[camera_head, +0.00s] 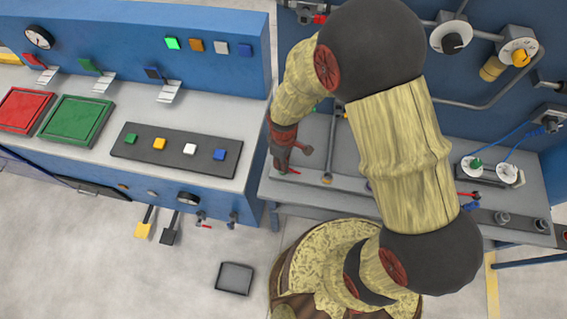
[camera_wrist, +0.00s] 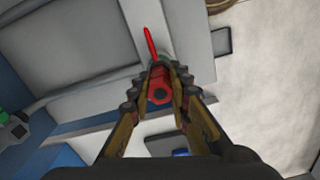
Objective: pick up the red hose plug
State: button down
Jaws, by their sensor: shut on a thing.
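The red hose plug (camera_wrist: 159,88) shows in the wrist view as a red body with a dark hole in its near end. A thin red tip (camera_wrist: 150,43) sticks out beyond the fingers. My gripper (camera_wrist: 160,72) is shut on the plug, with one finger on each side. In the head view my gripper (camera_head: 282,165) is low at the left end of the right-hand bench, mostly hidden by my own arm. The plug cannot be made out clearly there. I cannot tell whether it touches the bench.
The right-hand bench (camera_head: 340,160) carries an upright rod (camera_head: 328,150) close right of my gripper. A dial plate (camera_head: 488,170) with blue hoses stands farther right. The left-hand bench (camera_head: 110,110) has coloured buttons and red and green panels. A dark tray (camera_head: 235,278) lies on the floor.

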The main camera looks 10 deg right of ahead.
jog(key=shift+r, duration=0.1)
jog(key=shift+r, duration=0.65)
jog(key=s+d+r+p, duration=0.1)
jog(key=s+d+r, duration=0.1)
jog(key=s+r, duration=0.3)
jog(key=s+d+r+p, duration=0.1)
jog(key=s+d+r, duration=0.2)
jog(key=s+r, duration=0.3)
jog(key=shift+s+d+r, duration=0.25)
jog(key=shift+s, duration=0.7)
jog(key=shift+p, duration=0.3)
notch_tip(320, 180, up, 8)
jog(key=p, duration=0.6)
jog(key=shift+p, duration=0.35)
